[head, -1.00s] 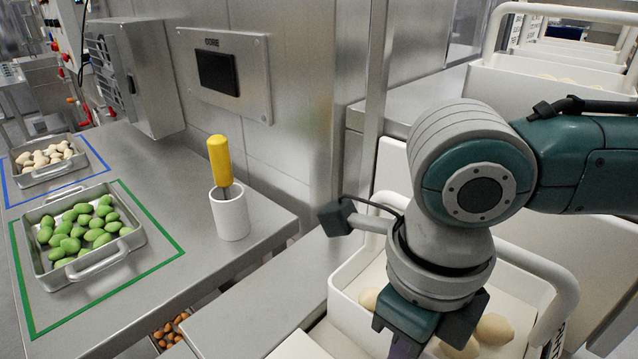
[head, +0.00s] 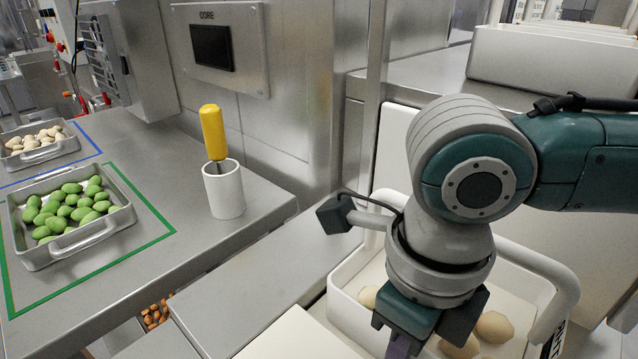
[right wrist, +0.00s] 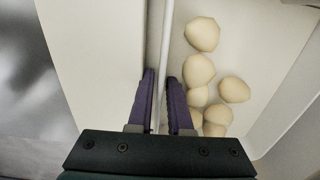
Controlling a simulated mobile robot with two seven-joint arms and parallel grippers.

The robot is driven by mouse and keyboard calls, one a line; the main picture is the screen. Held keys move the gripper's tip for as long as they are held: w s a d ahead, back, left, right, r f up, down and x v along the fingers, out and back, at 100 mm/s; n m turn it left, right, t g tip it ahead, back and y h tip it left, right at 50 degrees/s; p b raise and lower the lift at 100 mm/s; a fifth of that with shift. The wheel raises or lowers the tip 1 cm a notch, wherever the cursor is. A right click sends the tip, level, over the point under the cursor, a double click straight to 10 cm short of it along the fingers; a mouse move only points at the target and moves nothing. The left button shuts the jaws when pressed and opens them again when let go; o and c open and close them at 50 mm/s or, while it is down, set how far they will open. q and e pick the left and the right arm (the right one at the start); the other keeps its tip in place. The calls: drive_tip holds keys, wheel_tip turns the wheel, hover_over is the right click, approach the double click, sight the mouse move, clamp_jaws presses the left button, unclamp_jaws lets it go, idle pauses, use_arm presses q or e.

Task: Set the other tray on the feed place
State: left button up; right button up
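A white tray (head: 345,320) with tall hoop handles holds several pale, rounded pieces (head: 492,327). It is at the lower right of the head view, partly hidden by my right arm. My right gripper (right wrist: 163,88) has its purple fingers on both sides of the tray's thin wall, seen in the right wrist view. The tray keeps its place relative to my arm, so the gripper is shut on the wall. A steel tray (head: 85,238) of green pieces stands inside a green outline (head: 140,247) on the steel counter. My left gripper is not in view.
Another steel tray (head: 38,158) of pale pieces stands in a blue outline (head: 90,137). A white cup (head: 224,192) with a yellow-handled tool (head: 212,132) stands near the counter's right edge. More white trays (head: 550,60) stand behind. Orange-brown pieces (head: 157,313) lie below the counter.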

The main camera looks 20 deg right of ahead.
use_arm(q)
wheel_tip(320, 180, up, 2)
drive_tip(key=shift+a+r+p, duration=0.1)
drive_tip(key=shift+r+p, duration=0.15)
drive_tip(key=shift+p, duration=1)
use_arm(e)
wheel_tip(320, 180, up, 11)
drive_tip(key=shift+r, duration=0.7)
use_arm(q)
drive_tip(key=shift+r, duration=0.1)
